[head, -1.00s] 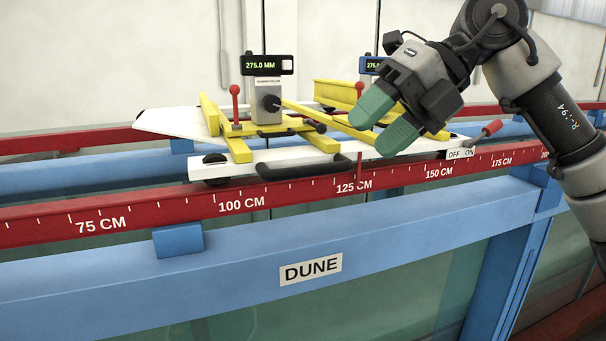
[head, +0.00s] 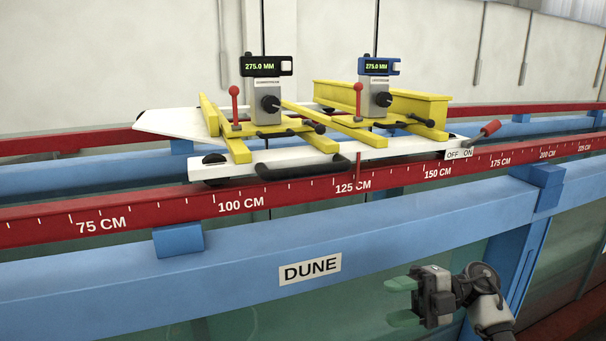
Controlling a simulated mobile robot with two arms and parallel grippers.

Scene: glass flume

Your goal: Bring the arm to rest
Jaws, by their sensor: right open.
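My right gripper (head: 402,301) is low at the right of the head view, in front of the flume's glass wall and below the blue rail. Its two green-tipped fingers point left and stand apart, with nothing between them. It is clear of the carriage. The white carriage (head: 300,156) with yellow bars sits on the red rails above. Its two gauges, downstream (head: 265,86) and upstream (head: 378,84), both read 275.0 MM. My left gripper does not show.
The red scale rail (head: 300,194) shows marks from 75 CM upward, with a pointer near 125 CM. A blue beam (head: 220,257) with a DUNE label (head: 310,269) runs in front. A red-handled lever (head: 490,128) stands by an OFF/ON plate. A blue post (head: 520,260) is right of my gripper.

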